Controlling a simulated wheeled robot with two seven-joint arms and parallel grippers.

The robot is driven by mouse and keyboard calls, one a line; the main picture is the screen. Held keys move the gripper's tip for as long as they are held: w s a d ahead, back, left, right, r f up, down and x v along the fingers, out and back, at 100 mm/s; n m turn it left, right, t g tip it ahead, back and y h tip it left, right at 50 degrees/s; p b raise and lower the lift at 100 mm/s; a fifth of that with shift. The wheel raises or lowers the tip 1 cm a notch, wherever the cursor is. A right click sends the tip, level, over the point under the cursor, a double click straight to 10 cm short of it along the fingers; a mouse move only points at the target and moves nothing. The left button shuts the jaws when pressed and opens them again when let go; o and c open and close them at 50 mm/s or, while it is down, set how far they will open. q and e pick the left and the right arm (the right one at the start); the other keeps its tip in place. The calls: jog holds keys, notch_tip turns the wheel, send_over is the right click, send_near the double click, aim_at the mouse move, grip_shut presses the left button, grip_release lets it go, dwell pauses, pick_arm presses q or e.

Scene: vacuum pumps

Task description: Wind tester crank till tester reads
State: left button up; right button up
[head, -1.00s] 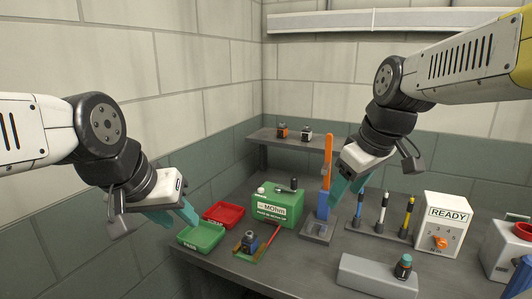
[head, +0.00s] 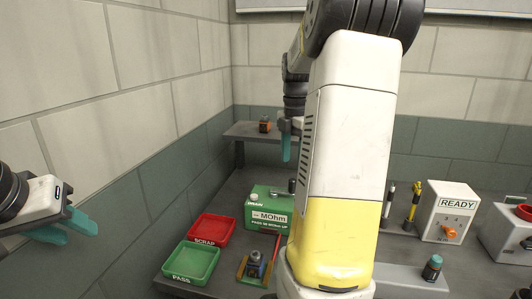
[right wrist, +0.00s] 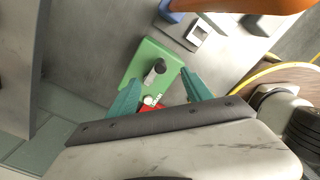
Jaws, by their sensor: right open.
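The green tester (head: 262,222) stands on the bench, with a white label reading "MOhm" and a smaller line about PASS. Any figure on the label is too small to read. Its crank (right wrist: 155,71), with a dark knob, is on top; my arm partly covers the tester's right side in the head view. My right gripper (right wrist: 160,78) is open and empty above the tester (right wrist: 148,65), its teal fingers apart either side of the crank's line in the wrist view. My left gripper (head: 80,236) is open and empty at the far left, away from the tester.
A red SCRAP tray (head: 211,229) and a green PASS tray (head: 190,261) lie left of the tester. A small pump (head: 254,266) sits in a holder in front. A READY box (head: 449,212) stands right.

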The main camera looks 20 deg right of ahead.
notch_tip(320, 180, down, 8)
jog(key=shift+f, duration=0.1)
grip_shut()
